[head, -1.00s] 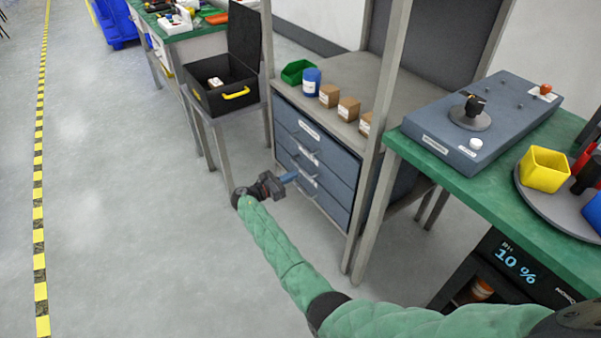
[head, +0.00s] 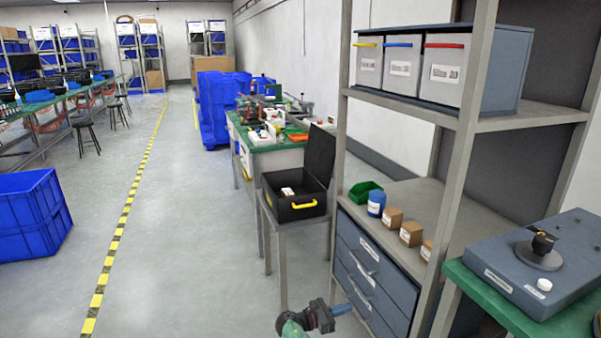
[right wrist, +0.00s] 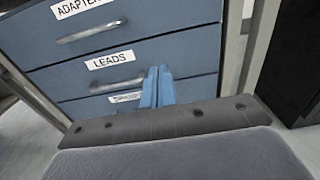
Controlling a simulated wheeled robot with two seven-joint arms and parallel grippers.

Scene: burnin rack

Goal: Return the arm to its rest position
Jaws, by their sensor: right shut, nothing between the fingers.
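My right gripper (head: 341,309) is at the bottom of the head view, in front of the blue drawer unit (head: 352,271). Its blue fingers are shut together with nothing between them. In the right wrist view the shut fingertips (right wrist: 157,88) show before the drawer fronts, one labelled LEADS (right wrist: 110,62) and the one above it ADAPTER, partly cut off. The drawers look closed. I cannot tell whether the fingertips touch a drawer front. Most of my right arm is below the head view. My left gripper is not in view.
A rack post (head: 462,170) stands right of the drawers. A green-topped bench (head: 472,287) with a grey-blue device (head: 545,262) is at the right. An open black case (head: 298,207) sits on a stand behind the gripper. The floor at left is clear up to a blue crate (head: 30,215).

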